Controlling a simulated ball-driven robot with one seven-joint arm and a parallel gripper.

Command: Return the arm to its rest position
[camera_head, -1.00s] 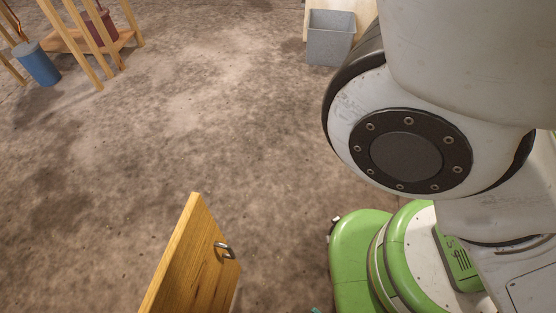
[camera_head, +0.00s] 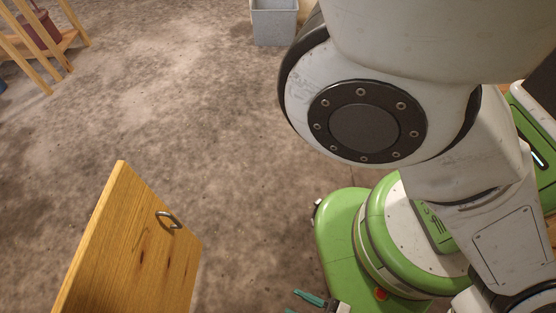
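My arm (camera_head: 385,110) fills the right side of the head view, with its large round joint high up and its lower link bending down at the right. At the bottom edge, a small teal and dark piece (camera_head: 310,298) beside a pale block looks like the end of my gripper. It is cut off by the frame, so its opening and anything in it cannot be made out. My green and white base lies below the arm.
A wooden door panel (camera_head: 130,250) with a metal handle (camera_head: 168,220) stands at lower left. A grey bin (camera_head: 274,22) stands at the top. A wooden stand (camera_head: 68,40) with a dark red container (camera_head: 42,30) is at upper left. The floor between is clear.

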